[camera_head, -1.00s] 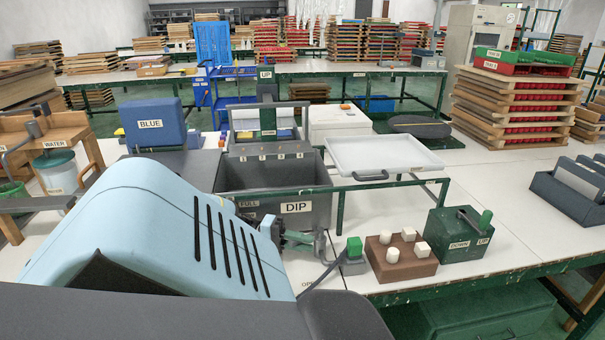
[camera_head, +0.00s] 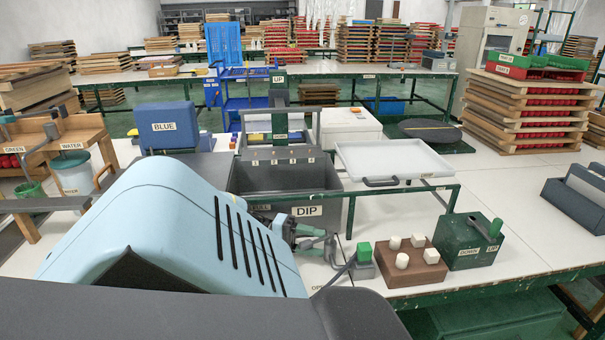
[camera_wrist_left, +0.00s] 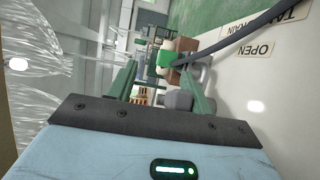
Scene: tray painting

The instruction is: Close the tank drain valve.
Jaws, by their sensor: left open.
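The drain valve's lever is a thin dark rod (camera_wrist_left: 232,36) that ends in a green knob (camera_head: 364,252). In the left wrist view the knob (camera_wrist_left: 165,61) shows between the fingers and beyond them. Labels reading OPEN (camera_wrist_left: 253,50) and TANK DRAIN (camera_wrist_left: 290,10) lie on the white top beside the rod. My left gripper (camera_head: 318,241) is open, with its green fingers just left of the knob in the head view. My left arm's housing hides the lever's base. My right gripper is not in view.
The grey DIP tank (camera_head: 290,178) stands behind my gripper. A brown block with white pegs (camera_head: 408,262) and a green DOWN/UP box (camera_head: 467,241) stand right of the knob. A white tray (camera_head: 393,158) on a green frame is behind them.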

